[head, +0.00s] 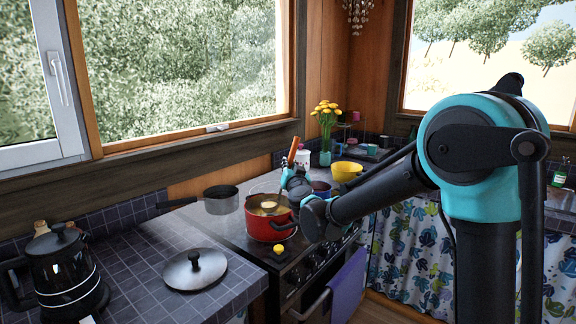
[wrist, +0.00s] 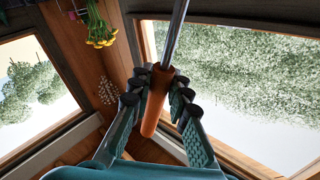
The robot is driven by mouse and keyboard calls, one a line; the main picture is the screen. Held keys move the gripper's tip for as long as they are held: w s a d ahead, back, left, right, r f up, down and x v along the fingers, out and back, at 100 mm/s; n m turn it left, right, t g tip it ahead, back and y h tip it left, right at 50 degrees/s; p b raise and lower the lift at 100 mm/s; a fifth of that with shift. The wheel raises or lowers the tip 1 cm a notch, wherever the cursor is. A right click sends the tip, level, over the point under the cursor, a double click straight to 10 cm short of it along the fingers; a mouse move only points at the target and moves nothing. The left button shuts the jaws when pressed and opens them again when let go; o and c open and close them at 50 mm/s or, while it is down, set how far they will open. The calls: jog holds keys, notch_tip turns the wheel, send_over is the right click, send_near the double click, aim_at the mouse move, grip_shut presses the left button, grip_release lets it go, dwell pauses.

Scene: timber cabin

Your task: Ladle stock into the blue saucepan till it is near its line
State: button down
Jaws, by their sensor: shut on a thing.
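My gripper (head: 292,178) is shut on the orange handle of the ladle (head: 293,150). In the wrist view my fingers (wrist: 159,84) close on both sides of the ladle's orange grip (wrist: 154,112), and its metal shaft runs up out of the picture. The red pot (head: 262,230) stands on the stove and holds yellowish stock (head: 267,209). A pale round shape in the stock may be the ladle's bowl; I cannot tell. The blue saucepan (head: 320,187) stands behind and right of the red pot, partly hidden by my arm. Its line and level are not visible.
A grey saucepan (head: 221,200) stands left of the red pot. A yellow bowl (head: 346,171) and a vase of yellow flowers (head: 326,120) are at the back. A lid (head: 195,270) and black kettle (head: 63,273) sit on the tiled counter at front left.

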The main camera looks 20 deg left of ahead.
aim_at(298, 140)
jog(key=shift+w+d+f+m+h, duration=0.15)
jog(key=shift+w+d+f+m, duration=0.2)
jog(key=shift+w+d+m, duration=0.15)
jog(key=shift+w+d+f+m+h, duration=0.15)
jog(key=shift+w+d+f+m, duration=0.2)
jog(key=shift+d+m, duration=0.25)
jog(key=shift+r, duration=0.1)
jog(key=shift+r, duration=4.85)
